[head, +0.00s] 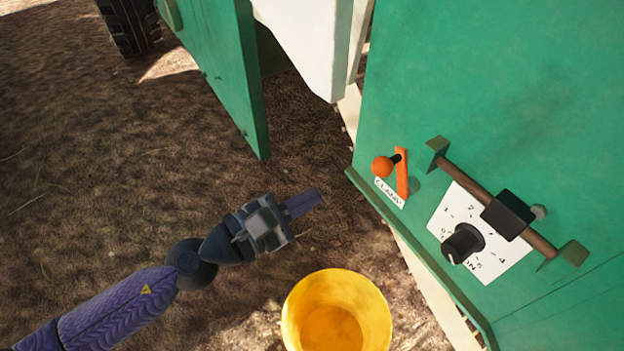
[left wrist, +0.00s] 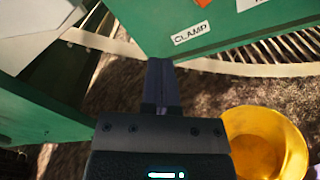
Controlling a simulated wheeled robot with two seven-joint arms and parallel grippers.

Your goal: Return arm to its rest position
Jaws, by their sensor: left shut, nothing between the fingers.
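My left arm comes in from the lower left in the head view. Its gripper (head: 304,202) points right, over bare ground, with the fingers together and nothing between them. It hangs left of the green machine panel and above and left of the yellow bucket, touching neither as far as I can see. In the left wrist view the shut fingers (left wrist: 160,85) show at the centre, below the clamp label (left wrist: 191,33). My right gripper is in neither view.
An orange clamp lever (head: 383,167), a black dial (head: 463,243) and a bar with a black slider (head: 507,214) are on the green panel (head: 480,90). The yellow bucket (head: 290,312) stands on the ground. A green door panel (head: 225,70) and a tyre (head: 130,25) are at the upper left.

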